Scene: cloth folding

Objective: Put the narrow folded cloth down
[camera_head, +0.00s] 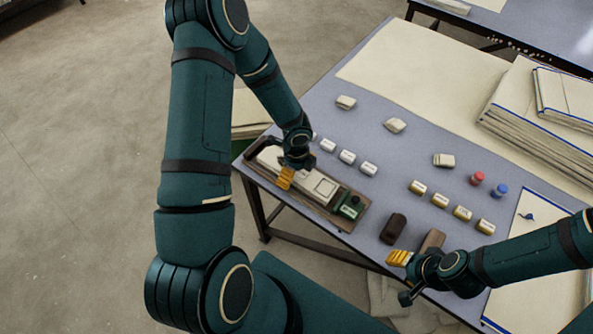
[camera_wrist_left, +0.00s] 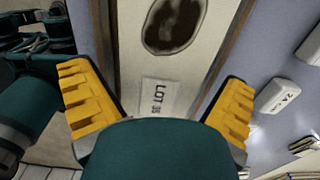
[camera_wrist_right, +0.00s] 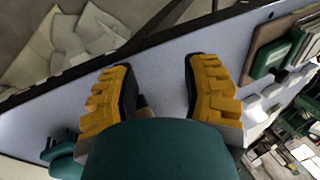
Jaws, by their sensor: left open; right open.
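A narrow cream strip (camera_head: 305,184), apparently the folded cloth, lies in a long wooden tray (camera_head: 340,226) near the left edge of the table. It also shows in the left wrist view (camera_wrist_left: 191,58), with a "LOT" label and a dark oval patch. My left gripper (camera_head: 286,178) is over the tray's left part.
A green block (camera_head: 350,208) sits at the tray's right end. Dark brown blocks (camera_head: 394,228) stand beside my right gripper. Small labelled white blocks (camera_head: 347,157), gold-banded ones (camera_head: 440,200), and red (camera_head: 477,178) and blue (camera_head: 500,190) pieces dot the table. Cloth stacks (camera_head: 535,125) fill the right.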

